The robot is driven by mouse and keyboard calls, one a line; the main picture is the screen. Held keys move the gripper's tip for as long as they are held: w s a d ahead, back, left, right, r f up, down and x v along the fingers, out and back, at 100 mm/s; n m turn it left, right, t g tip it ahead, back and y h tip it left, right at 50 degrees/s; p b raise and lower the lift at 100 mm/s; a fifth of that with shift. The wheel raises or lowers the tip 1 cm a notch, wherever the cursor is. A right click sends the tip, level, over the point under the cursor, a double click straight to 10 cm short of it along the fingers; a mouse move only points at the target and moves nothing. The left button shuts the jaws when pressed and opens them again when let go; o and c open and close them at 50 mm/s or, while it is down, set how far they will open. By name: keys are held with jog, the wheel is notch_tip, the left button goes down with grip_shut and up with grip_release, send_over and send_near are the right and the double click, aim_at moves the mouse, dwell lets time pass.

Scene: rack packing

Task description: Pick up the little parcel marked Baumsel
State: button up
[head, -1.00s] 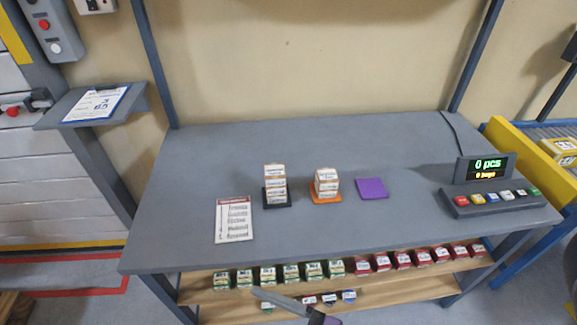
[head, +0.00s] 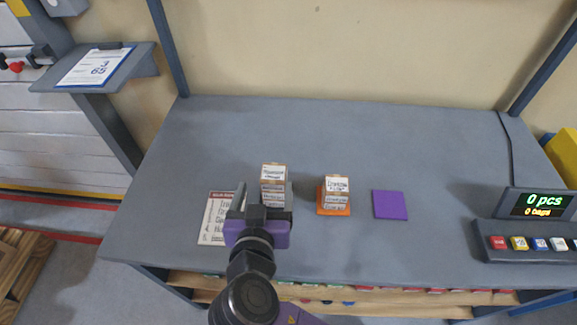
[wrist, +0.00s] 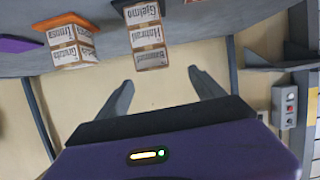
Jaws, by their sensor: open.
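A stack of small white-labelled brown parcels (head: 274,171) stands behind my gripper (head: 265,192); its lower part and dark pad are partly hidden by the gripper. A second stack of parcels (head: 337,185) stands on an orange pad (head: 334,210) to the right. My gripper is open and empty. In the wrist view, which looks upside down, the first stack (wrist: 150,60) lies ahead and beyond the two spread fingers (wrist: 163,90), apart from them. The second stack (wrist: 74,55) is left there. The labels are too small or blurred for me to tell which parcel reads Baumsel.
A printed list (head: 214,222) lies left of my gripper on the grey table (head: 430,150). An empty purple pad (head: 390,205) lies right of the orange one. A button console with a display (head: 535,203) stands at the right. The table's back is clear.

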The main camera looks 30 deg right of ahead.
aim_at(273, 175)
jog(key=shift+m, duration=0.4)
jog(key=shift+s+d+f+p+x, duration=0.15)
jog(key=shift+p+x, duration=0.15)
jog(key=shift+x, duration=1)
jog(key=shift+s+d+p+x, duration=0.15)
jog(key=shift+p+x, duration=0.15)
jog(key=shift+x, duration=1)
jog(key=shift+s+d+f+p+x, duration=0.15)
jog(key=shift+p+x, duration=0.15)
jog(key=shift+x, duration=0.95)
jog(key=shift+r, duration=0.15)
jog(key=c, duration=1.5)
jog(key=shift+w, duration=0.1)
